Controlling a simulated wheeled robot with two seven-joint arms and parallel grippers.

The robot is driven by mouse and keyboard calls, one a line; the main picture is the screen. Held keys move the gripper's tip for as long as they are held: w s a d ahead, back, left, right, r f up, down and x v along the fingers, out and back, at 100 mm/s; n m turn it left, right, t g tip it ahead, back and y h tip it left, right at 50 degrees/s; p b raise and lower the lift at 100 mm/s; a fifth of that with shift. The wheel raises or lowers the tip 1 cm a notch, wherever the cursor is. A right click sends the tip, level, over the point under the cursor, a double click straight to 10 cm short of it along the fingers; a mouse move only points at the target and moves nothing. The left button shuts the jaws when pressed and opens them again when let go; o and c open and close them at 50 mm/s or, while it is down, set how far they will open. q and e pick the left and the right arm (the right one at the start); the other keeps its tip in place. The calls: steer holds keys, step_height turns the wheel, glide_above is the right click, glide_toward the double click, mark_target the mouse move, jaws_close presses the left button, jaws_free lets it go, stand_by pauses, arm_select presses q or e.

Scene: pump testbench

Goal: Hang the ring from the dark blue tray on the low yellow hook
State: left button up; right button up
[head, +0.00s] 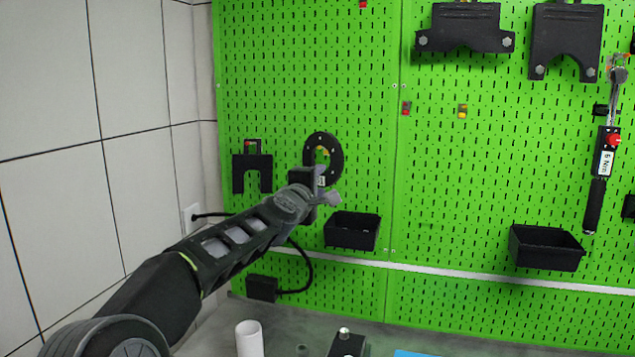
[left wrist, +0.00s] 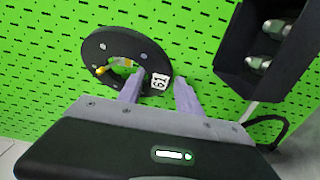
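The dark ring (head: 336,147) is up against the green pegboard, and it also shows in the left wrist view (left wrist: 95,48). A yellow hook (left wrist: 101,71) shows inside its hole, at the ring's upper inner edge, so the ring appears to hang around it. My left gripper (head: 326,184) is at the ring's lower side. In the left wrist view its two fingers (left wrist: 158,90) stand apart, either side of the ring's white label (left wrist: 160,81), not closed on it. I cannot pick out a dark blue tray. My right gripper is not in view.
Black bins (head: 350,232) (head: 545,248) hang on the board; the nearer one holds metal fittings (left wrist: 258,64). A black bracket (head: 252,172) is left of the ring. A white cylinder (head: 250,340) and a blue edge (head: 412,353) show below. The board right of the ring is fairly clear.

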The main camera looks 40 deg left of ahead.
arm_select(q)
steer(key=shift+o, duration=1.2)
steer(key=shift+s+r, duration=0.1)
steer(key=shift+r, duration=0.05)
steer(key=shift+s+d+f+b, duration=0.1)
steer(key=shift+s+f+b, duration=0.15)
steer(key=shift+s+b, duration=0.3)
steer(key=b+v, duration=0.6)
steer(key=shift+s+d+r, duration=0.2)
steer(key=shift+s+d, duration=0.05)
steer(key=shift+s, duration=0.05)
